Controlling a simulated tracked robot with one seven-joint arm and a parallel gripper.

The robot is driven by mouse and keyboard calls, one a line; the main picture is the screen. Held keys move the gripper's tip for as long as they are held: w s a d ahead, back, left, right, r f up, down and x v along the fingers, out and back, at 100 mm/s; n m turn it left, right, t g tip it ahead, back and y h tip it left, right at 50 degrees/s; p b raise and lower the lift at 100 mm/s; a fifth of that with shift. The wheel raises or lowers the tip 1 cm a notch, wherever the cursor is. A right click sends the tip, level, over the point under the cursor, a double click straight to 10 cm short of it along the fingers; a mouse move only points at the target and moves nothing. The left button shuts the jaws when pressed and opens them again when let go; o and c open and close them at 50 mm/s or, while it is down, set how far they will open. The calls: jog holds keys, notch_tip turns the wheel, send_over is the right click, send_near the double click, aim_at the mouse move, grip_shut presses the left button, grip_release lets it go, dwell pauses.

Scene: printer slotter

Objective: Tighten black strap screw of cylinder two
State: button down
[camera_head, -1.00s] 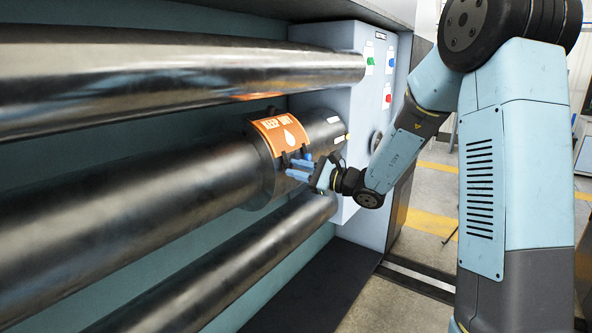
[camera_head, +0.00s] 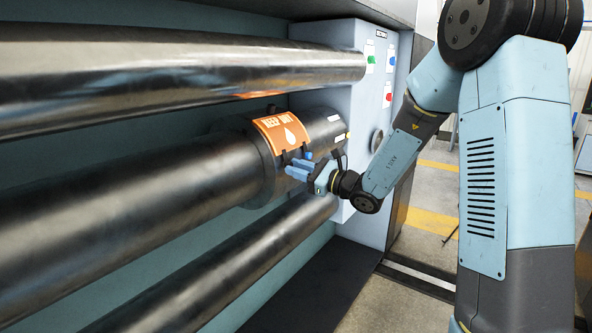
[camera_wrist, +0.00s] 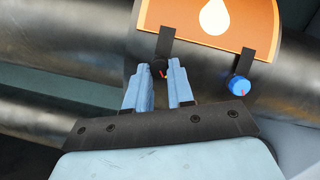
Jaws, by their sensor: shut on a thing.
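The middle dark cylinder (camera_head: 130,195) carries an orange sign (camera_head: 283,131) with a white drop, fixed on by straps. In the wrist view, a black strap (camera_wrist: 166,42) hangs from the sign's lower edge and ends in a small black screw (camera_wrist: 159,65) with a red mark. My gripper (camera_wrist: 160,72) has its two blue fingers shut on this black screw, one on each side; the fingers partly hide it. To the right, a second strap ends in a blue screw (camera_wrist: 240,86), apart from the fingers. In the head view, my gripper (camera_head: 298,165) is at the sign's lower edge.
Other cylinders run above (camera_head: 180,65) and below (camera_head: 230,265) the middle one. A grey side panel (camera_head: 370,100) with green, blue and red buttons stands at their right end. Open floor (camera_head: 430,215) lies beyond the panel.

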jog(key=shift+d, duration=0.1)
jog(key=c, duration=1)
grip_release()
jog(key=v, duration=1.3)
jog(key=shift+s+d+f, duration=0.15)
jog(key=shift+s+d, duration=0.05)
jog(key=shift+d, duration=0.05)
jog(key=shift+a, duration=0.1)
